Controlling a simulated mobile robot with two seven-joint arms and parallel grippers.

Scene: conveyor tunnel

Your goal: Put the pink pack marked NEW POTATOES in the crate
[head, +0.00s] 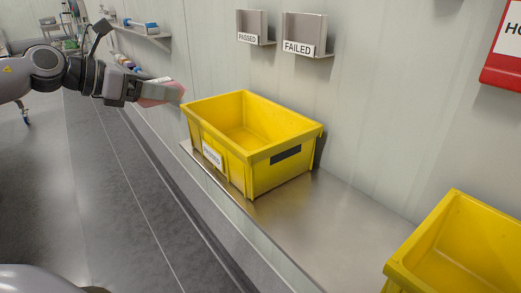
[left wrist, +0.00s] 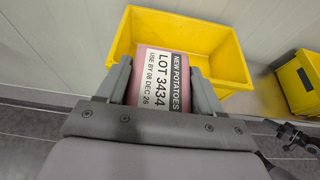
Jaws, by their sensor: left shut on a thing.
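The pink pack (left wrist: 158,80) is between the fingers of my left gripper (left wrist: 163,88) in the left wrist view, its white label reading NEW POTATOES, LOT 3434. The crate (left wrist: 232,58) stands upright on a metal shelf, and the inside that shows is empty. In the left wrist view the pack overlaps the crate's near rim.
A second yellow crate (head: 408,274) stands at the lower right of the metal shelf (head: 315,225), and bare shelf lies between the two crates. Wall holders marked PASSED (head: 249,38) and FAILED (head: 298,47) hang above. Several items lie behind my left gripper.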

